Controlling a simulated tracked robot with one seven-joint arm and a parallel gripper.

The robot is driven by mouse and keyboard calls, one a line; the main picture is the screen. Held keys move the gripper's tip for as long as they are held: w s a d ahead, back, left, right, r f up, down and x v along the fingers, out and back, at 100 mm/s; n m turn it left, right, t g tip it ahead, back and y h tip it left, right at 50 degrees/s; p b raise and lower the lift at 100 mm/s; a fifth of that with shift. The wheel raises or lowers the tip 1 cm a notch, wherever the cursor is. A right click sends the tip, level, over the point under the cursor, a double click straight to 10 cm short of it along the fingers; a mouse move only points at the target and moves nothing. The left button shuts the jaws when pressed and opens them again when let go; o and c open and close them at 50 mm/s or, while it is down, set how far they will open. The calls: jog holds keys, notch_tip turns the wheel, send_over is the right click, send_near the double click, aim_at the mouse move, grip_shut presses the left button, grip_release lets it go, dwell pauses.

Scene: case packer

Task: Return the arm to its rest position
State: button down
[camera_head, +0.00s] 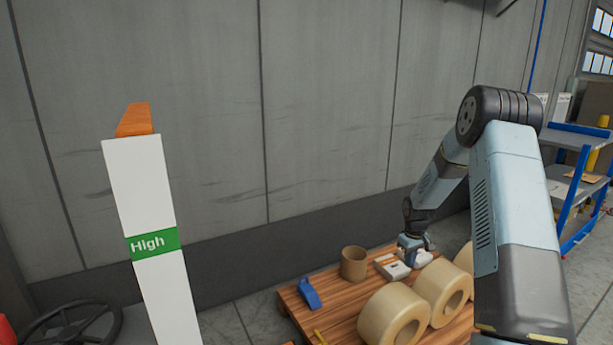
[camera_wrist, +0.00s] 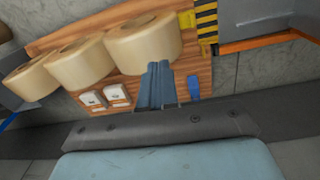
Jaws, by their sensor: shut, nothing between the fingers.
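My arm rises at the right of the head view and bends down over a wooden pallet table (camera_head: 340,322). My gripper (camera_head: 411,251) hangs at the back of the table, near small white items (camera_head: 391,267); whether it touches them cannot be told from the head view. In the wrist view my gripper (camera_wrist: 160,72) shows its fingers together with nothing between them. The white items (camera_wrist: 104,96) lie to the left of the fingers there, and a blue piece (camera_wrist: 193,86) lies to their right.
Large tan rolls (camera_head: 394,318) lie on the table's near right part. A brown cup-like roll (camera_head: 354,263) and the blue piece (camera_head: 310,293) are at its left. A white post marked High (camera_head: 150,215) stands left, a blue shelf (camera_head: 575,205) right. A grey wall (camera_head: 320,110) is behind.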

jog(key=s+a+r+m+t, duration=0.1)
jog(key=s+a+r, duration=0.1)
jog(key=s+r, duration=0.6)
jog(key=s+a+r+t+h, duration=0.1)
jog(key=s+a+r, duration=0.2)
jog(key=r, duration=0.9)
jog(key=s+a+r+m, duration=0.1)
jog(key=s+a+r, duration=0.1)
jog(key=s+r, duration=0.6)
jog(key=s+a+r+m+t, duration=0.1)
jog(key=s+r, duration=0.3)
jog(key=s, duration=0.8)
jog(key=s+a+r+m+t+y, duration=0.1)
jog(key=s+a+r, duration=0.3)
jog(key=s, duration=0.8)
jog(key=shift+s+a+r+m+t, duration=0.3)
jog(key=shift+r+t, duration=0.2)
jog(key=shift+r, duration=0.2)
